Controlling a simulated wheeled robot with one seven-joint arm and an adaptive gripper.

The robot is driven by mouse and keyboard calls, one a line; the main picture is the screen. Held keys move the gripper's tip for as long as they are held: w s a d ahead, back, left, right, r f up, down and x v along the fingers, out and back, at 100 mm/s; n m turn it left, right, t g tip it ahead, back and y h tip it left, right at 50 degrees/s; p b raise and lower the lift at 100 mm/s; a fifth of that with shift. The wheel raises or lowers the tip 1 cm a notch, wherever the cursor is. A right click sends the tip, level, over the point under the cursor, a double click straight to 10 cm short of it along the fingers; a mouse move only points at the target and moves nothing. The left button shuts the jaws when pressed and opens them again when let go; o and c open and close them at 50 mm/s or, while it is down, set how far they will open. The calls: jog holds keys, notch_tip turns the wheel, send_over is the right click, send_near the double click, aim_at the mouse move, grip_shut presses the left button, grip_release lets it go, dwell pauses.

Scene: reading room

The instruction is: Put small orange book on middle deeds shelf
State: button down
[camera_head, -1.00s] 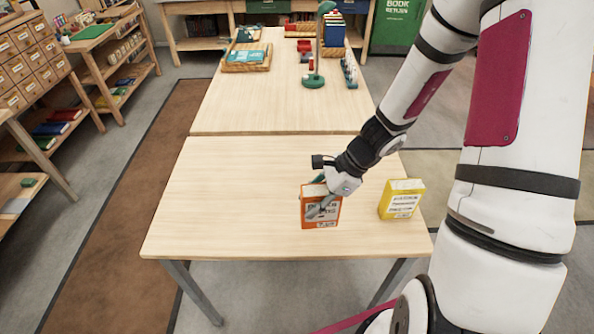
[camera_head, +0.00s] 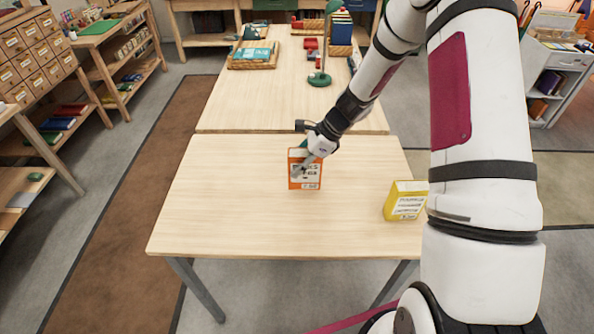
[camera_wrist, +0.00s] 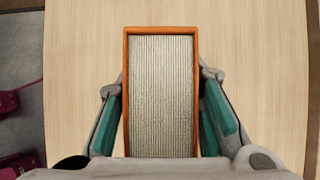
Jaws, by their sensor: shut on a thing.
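The small orange book (camera_head: 305,182) is upright, with its printed cover toward the head camera. My gripper (camera_head: 308,165) is shut on it from above and behind, over the near wooden table (camera_head: 230,215). In the wrist view the orange book (camera_wrist: 128,90) shows its pale page edges between the two teal-padded fingers of my gripper (camera_wrist: 160,110), one on each side. The book appears to be held above the tabletop, but the gap is hard to judge. I cannot tell which shelf is the middle deeds shelf.
A yellow book (camera_head: 406,202) stands on the table's right edge. A far table (camera_head: 260,100) holds trays, a green lamp (camera_head: 320,78) and books. Wooden shelves with books (camera_head: 60,124) line the left, beyond a brown carpet strip (camera_head: 150,180). A grey cart (camera_head: 560,65) stands at right.

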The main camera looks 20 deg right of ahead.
jog(key=shift+w, duration=0.4)
jog(key=shift+w+f+p, duration=0.1)
jog(key=shift+f+p, duration=0.3)
jog(key=shift+f, duration=1.4)
jog(key=c, duration=1.6)
grip_release()
jog(key=shift+f, duration=0.15)
jog(key=o, duration=0.5)
